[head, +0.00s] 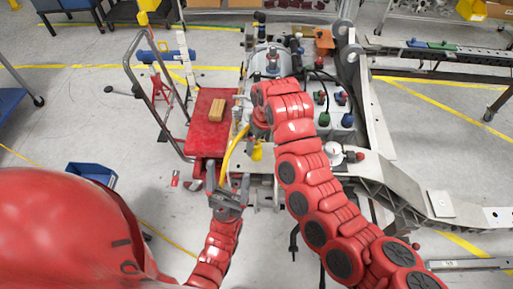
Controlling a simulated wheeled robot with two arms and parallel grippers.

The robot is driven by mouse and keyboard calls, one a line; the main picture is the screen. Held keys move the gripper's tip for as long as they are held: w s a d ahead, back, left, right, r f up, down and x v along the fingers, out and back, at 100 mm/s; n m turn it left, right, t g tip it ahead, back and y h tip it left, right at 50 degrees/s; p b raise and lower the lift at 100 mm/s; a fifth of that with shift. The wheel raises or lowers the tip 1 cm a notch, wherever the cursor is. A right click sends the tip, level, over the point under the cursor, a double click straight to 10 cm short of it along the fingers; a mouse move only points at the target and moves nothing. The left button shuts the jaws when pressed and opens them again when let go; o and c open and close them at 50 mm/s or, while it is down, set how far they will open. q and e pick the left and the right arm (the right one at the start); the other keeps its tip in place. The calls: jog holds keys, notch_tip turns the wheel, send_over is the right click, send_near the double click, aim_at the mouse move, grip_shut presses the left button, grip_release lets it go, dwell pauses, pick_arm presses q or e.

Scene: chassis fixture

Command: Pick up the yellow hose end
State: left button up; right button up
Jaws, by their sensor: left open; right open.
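A yellow hose (229,156) curves down along the left side of the chassis fixture (362,168). Its lower end hangs close to the fingers of my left gripper (230,187). My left gripper is open and points up and away, just below the hose; I cannot tell whether it touches the hose. My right arm reaches over the fixture from the lower right and bends down near its left edge. My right gripper (252,132) is small and mostly hidden by the arm, near the hose's upper part. A yellow piece (257,151) sits just below it.
A red cart (205,137) with a wooden block (217,110) stands left of the fixture. A blue bin (92,172) lies on the floor at left. Bottles with coloured caps (343,120) stand on the fixture. A black cable (294,240) hangs below. Floor between bin and cart is mostly clear.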

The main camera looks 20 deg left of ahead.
aim_at(257, 144)
jog(key=f+p, duration=0.1)
jog(key=f, duration=0.1)
jog(key=a+f+p, duration=0.1)
jog(key=f, duration=0.1)
jog(key=shift+w, duration=0.2)
jog(key=shift+f, duration=0.3)
grip_shut()
jog(key=shift+a, duration=0.1)
